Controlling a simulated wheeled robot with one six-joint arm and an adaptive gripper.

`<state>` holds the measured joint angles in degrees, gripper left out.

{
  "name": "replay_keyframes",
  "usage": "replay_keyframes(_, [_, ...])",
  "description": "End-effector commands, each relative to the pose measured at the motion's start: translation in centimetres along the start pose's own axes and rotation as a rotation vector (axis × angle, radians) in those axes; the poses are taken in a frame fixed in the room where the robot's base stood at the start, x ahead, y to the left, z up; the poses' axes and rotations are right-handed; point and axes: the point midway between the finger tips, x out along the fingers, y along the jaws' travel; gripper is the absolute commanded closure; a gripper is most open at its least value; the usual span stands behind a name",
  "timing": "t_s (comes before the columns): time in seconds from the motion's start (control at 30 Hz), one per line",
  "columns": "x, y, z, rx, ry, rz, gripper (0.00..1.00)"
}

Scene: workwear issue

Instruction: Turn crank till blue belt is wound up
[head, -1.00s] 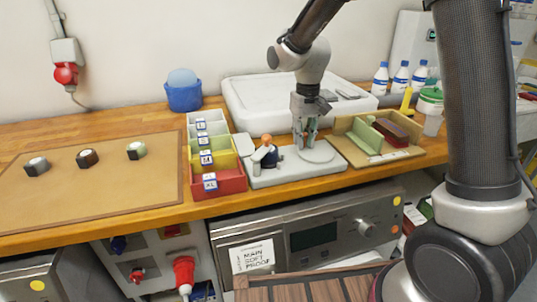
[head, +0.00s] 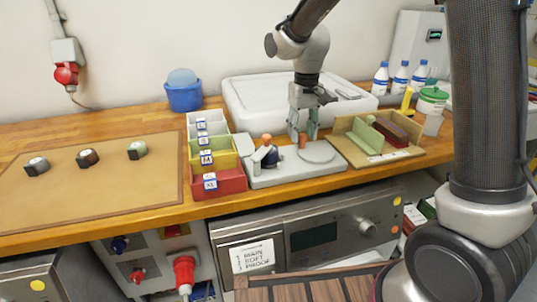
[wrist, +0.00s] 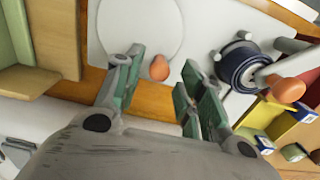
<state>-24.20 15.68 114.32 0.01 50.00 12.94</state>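A pale winding device (head: 262,178) stands near the bench's front edge. On it is a flat round disc (head: 317,153) with an orange knob (wrist: 160,67) at its rim. Beside the disc is a roll of dark blue belt (wrist: 240,66), also visible in the head view (head: 271,157). A pale lever with a second orange knob (wrist: 286,88) reaches over the roll. My gripper (wrist: 160,88) is open and points down; the disc's knob shows between its fingers, with gaps on both sides. I see no loose belt end.
Labelled colour bins (head: 219,181) stand close left of the device. A wooden holder (head: 382,157) with a green divider and dark red block is close right. A white tray (head: 240,104) lies behind. Bottles (head: 400,76) stand at the back right.

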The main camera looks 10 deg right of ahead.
Motion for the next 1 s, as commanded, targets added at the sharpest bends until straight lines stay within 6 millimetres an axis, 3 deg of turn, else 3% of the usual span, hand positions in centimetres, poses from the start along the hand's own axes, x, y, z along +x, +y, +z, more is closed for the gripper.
replay_keyframes(0.5, [-5.1,0.0,0.0,0.0,0.001,0.0,0.61])
replay_keyframes(0.9, [-5.1,0.0,0.1,-0.035,-0.001,0.0,0.61])
replay_keyframes(1.0, [-3.5,0.6,2.5,-0.076,-0.047,0.009,0.61])
